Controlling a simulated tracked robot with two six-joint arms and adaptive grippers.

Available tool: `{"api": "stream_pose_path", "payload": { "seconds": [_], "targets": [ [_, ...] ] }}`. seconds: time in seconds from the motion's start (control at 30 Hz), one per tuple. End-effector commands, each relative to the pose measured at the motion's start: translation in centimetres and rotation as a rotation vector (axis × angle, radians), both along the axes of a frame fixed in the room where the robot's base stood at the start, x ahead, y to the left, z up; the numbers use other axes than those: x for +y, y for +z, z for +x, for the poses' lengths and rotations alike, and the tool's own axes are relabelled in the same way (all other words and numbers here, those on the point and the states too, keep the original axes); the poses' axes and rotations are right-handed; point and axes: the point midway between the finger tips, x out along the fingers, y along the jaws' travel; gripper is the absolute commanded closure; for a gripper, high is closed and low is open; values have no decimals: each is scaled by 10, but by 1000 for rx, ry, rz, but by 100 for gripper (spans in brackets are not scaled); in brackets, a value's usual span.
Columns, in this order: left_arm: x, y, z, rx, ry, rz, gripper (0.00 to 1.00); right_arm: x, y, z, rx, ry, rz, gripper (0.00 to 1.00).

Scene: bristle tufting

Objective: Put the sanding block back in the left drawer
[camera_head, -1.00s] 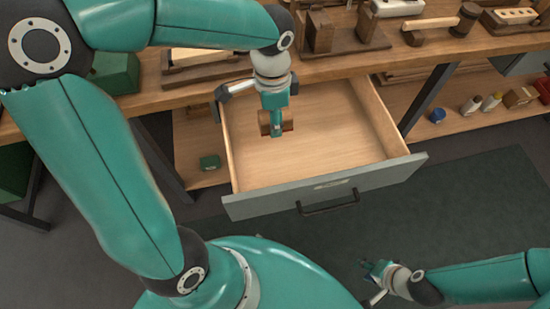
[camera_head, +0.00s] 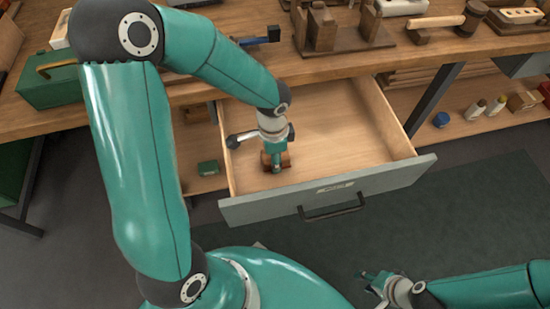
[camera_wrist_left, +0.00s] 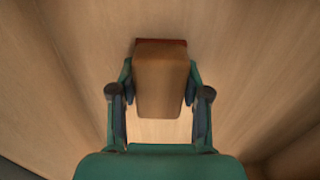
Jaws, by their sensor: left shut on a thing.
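The left drawer (camera_head: 386,176) is pulled open below the workbench, its pale wooden inside bare around my gripper. The sanding block (camera_head: 285,160) is brown with a reddish edge. My left gripper (camera_head: 275,165) reaches down into the drawer near its front left corner, shut on the block. In the left wrist view the block (camera_wrist_left: 162,80) sits between both fingers, with pale wood behind it. I cannot tell whether the block touches the drawer floor. My right gripper (camera_head: 374,283) is low at the right, away from the drawer, with its fingers apart and nothing visible between them.
The workbench top (camera_head: 350,66) above the drawer holds wooden fixtures, a mallet (camera_head: 450,23) and a green toolbox (camera_head: 50,82). The drawer's right half is free.

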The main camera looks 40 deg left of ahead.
Motion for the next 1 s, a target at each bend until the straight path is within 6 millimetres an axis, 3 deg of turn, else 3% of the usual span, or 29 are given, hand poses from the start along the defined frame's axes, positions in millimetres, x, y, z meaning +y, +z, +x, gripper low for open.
{"api": "stream_pose_path", "payload": {
  "seconds": [0.33, 0.37, 0.5, 0.83, 1.0],
  "targets": [
    [0, -4, 0, -1, 0, 0, 86, 0, -4, 0, 0, 0, 0, 62],
    [0, -3, 0, -1, 0, 0, 50, 0, -3, 0, 0, 0, 0, 62],
    [0, -3, 0, -1, 0, 0, 28, 0, -2, 0, 0, 0, 0, 62],
    [0, -1, 0, -1, 0, 0, 28, 0, -1, 0, 0, 0, 0, 62],
    [0, 13, 1, -4, 0, 0, 28, 0, 5, 0, 0, 0, 0, 62]
  ]
}}
